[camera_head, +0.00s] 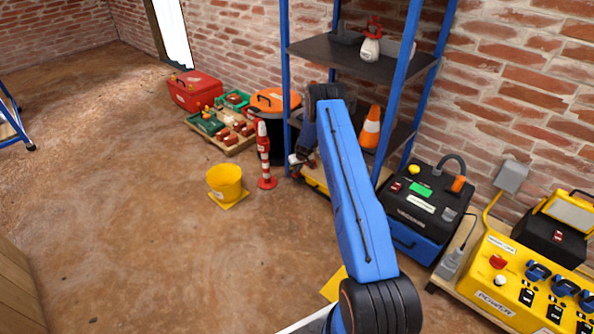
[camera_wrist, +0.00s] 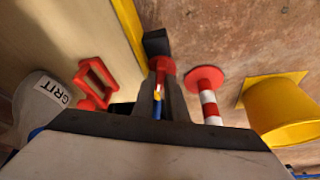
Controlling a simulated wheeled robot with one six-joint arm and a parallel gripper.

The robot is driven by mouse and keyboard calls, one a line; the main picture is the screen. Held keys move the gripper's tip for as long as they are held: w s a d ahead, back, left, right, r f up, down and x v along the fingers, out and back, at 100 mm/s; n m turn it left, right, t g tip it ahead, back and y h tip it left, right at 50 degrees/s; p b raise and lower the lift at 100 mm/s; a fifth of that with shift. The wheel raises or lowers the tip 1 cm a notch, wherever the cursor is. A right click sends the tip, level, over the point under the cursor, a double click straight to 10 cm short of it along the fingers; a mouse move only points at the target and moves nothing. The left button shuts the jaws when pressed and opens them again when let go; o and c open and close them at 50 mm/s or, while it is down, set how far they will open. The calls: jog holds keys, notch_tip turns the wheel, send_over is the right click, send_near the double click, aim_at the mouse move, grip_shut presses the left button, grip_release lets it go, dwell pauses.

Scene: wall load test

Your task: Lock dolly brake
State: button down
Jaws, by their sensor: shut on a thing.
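The dolly shows in the wrist view as a tan deck with a yellow edge (camera_wrist: 127,28). Part of its yellow side (camera_head: 316,184) shows low by the shelf in the head view, mostly behind my arm. A red brake lever (camera_wrist: 162,65) sits at that edge, near a black block (camera_wrist: 155,43) that may be a caster. My gripper (camera_wrist: 159,82) is shut on the red lever, one dark finger on each side. In the head view my gripper (camera_head: 301,160) is low beside the blue shelf post, and the lever is hard to make out there.
A red-and-white post (camera_head: 263,150) and a yellow bucket (camera_head: 225,182) stand left of my gripper. A GRIT container (camera_wrist: 38,105) and a red handle (camera_wrist: 97,82) are on the deck side. Blue shelving (camera_head: 401,75) rises close by.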

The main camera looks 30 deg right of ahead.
jog(key=c, duration=1.8)
grip_release()
jog(key=shift+o, duration=0.2)
jog(key=v, duration=1.7)
jog(key=shift+s+r, duration=0.15)
jog(key=shift+d, duration=0.1)
